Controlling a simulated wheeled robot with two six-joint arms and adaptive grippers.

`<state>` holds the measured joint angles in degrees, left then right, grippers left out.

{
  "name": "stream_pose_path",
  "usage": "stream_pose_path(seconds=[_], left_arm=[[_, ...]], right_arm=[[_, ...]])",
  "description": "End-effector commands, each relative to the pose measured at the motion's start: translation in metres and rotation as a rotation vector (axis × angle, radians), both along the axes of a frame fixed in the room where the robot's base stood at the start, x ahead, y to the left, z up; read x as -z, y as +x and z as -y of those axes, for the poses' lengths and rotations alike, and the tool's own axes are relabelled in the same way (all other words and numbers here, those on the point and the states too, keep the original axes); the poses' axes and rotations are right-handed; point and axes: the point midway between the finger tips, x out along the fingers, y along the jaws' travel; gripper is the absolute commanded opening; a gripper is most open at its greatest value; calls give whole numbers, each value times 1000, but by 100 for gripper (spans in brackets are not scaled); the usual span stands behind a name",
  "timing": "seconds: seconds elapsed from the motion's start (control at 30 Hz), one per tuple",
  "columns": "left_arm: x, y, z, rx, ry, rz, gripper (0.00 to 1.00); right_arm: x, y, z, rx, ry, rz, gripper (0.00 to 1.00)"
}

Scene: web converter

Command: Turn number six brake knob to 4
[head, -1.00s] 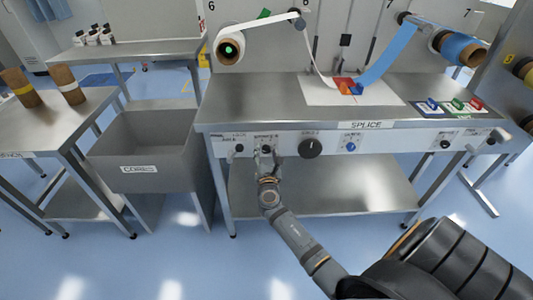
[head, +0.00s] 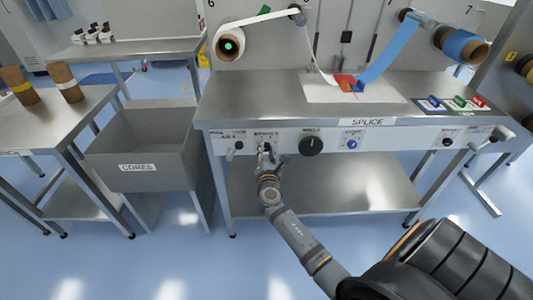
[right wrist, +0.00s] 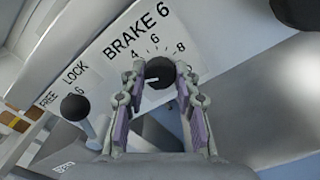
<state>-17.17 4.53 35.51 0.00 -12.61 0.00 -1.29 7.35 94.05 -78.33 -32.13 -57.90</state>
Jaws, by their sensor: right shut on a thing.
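The number six brake knob (right wrist: 158,71) is a small dark round knob below the printed "BRAKE 6" label in the right wrist view. Figures 4, 6 and 8 stand on the scale around it. My right gripper (right wrist: 158,82) is shut on the knob, one finger on each side. The knob's pointer setting cannot be read clearly. In the head view my right gripper (head: 266,155) is at the front panel of the splice table, left of the large black dial, and it mostly hides the knob. My left gripper is not in view.
A black-ball lever (right wrist: 76,108) by the "LOCK" and "FREE" labels stands close left of the gripper. A large black dial (head: 311,146) and a blue knob (head: 351,144) are farther right on the panel. A grey cores bin (head: 140,150) stands left of the table.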

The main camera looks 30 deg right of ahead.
Motion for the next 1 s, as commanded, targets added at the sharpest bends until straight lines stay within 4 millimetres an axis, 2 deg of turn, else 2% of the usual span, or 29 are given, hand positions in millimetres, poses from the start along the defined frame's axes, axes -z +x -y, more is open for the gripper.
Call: stream_pose_path(seconds=[0.03,0.27,0.4,0.6,1.0], left_arm=[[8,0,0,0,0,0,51],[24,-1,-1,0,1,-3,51],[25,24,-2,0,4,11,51],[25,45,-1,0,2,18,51],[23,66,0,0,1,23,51]], right_arm=[[4,0,0,1,35,22,0],[4,0,0,0,220,135,0],[4,0,0,0,324,199,0],[4,0,0,1,451,276,0],[2,0,0,1,590,359,0]])
